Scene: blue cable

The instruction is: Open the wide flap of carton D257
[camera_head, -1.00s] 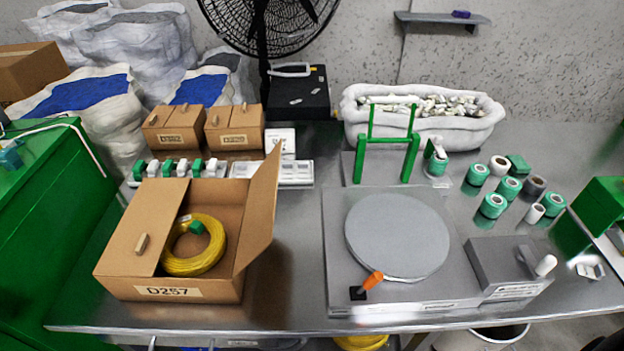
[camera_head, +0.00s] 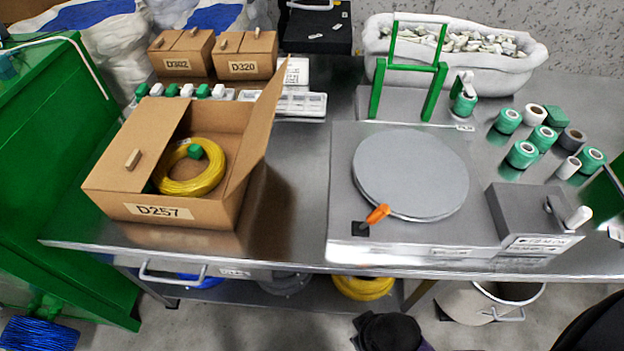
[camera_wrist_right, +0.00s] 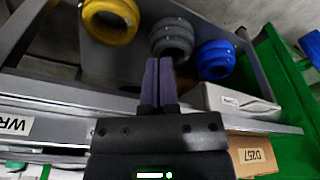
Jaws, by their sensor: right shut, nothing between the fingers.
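Carton D257 (camera_head: 213,215) stands on the left of the steel table in the head view. Its wide left flap (camera_head: 137,152) with a small tab lies flat over the left part of the opening. Its right flap (camera_head: 257,120) stands up, leaning outward. A yellow cable coil (camera_head: 178,188) with a green tag lies inside. The carton's labelled front (camera_wrist_right: 252,157) shows at the lower right of the right wrist view. My right gripper (camera_wrist_right: 158,66) is shut and empty, in front of the table's edge and apart from the carton. My left gripper is out of view.
A turntable with an orange handle (camera_head: 377,214) stands right of the carton, with clear tabletop between. Small cartons D302 (camera_head: 178,64) and D320 (camera_head: 243,66) stand behind. Yellow (camera_wrist_right: 110,18), grey (camera_wrist_right: 172,40) and blue (camera_wrist_right: 215,60) coils lie under the tabletop. A green cabinet is at left.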

